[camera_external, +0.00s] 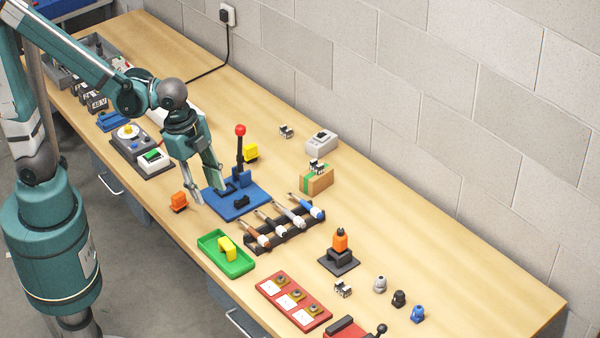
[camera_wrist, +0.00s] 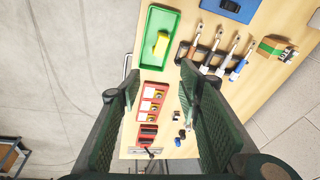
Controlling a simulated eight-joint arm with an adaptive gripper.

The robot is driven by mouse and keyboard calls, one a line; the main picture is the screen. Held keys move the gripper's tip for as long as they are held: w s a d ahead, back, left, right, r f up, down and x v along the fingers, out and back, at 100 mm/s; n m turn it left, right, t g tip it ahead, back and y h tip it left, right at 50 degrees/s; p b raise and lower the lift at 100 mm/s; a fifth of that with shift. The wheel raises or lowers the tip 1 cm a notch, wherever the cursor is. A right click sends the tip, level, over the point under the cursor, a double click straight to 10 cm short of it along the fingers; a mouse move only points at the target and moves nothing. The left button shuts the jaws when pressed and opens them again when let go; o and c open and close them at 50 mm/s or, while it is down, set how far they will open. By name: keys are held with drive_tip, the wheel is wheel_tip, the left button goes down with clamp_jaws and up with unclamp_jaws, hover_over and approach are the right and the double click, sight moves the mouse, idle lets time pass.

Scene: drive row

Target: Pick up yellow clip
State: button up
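A yellow block (camera_external: 250,153) sits behind the blue lever base (camera_external: 222,208). My gripper (camera_external: 208,194) points down above the table by the left side of the blue base, behind the green tray. In the wrist view its two fingers (camera_wrist: 158,72) are apart with nothing between them.
A red-knobbed lever (camera_external: 240,131) stands upright close to my gripper. An orange block (camera_external: 179,201) lies near the front edge. A dark rack of tools (camera_external: 285,229) is right of the base. A red panel (camera_external: 293,302) lies further right.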

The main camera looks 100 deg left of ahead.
sight(226, 242)
drive_tip(key=w+f+m, duration=0.1)
drive_tip(key=f, duration=0.2)
drive_tip(key=w+f+m+g, duration=0.1)
drive_tip(key=f, duration=0.3)
drive_tip(key=w+a+f+m+g, duration=0.1)
drive_tip(key=f, duration=0.3)
drive_tip(key=shift+w+f+m, duration=0.1)
drive_tip(key=shift+w+m, duration=0.2)
drive_tip(key=shift+w, duration=0.05)
drive_tip(key=shift+f+g, duration=0.25)
drive_tip(key=shift+g, duration=0.05)
drive_tip(key=shift+f, duration=0.1)
drive_tip(key=shift+f+b, duration=0.35)
drive_tip(key=shift+f, duration=0.85)
drive_tip(key=shift+f, duration=0.1)
drive_tip(key=shift+w+f, duration=0.15)
drive_tip(key=shift+f, duration=2.35)
drive_tip(key=c, duration=0.8)
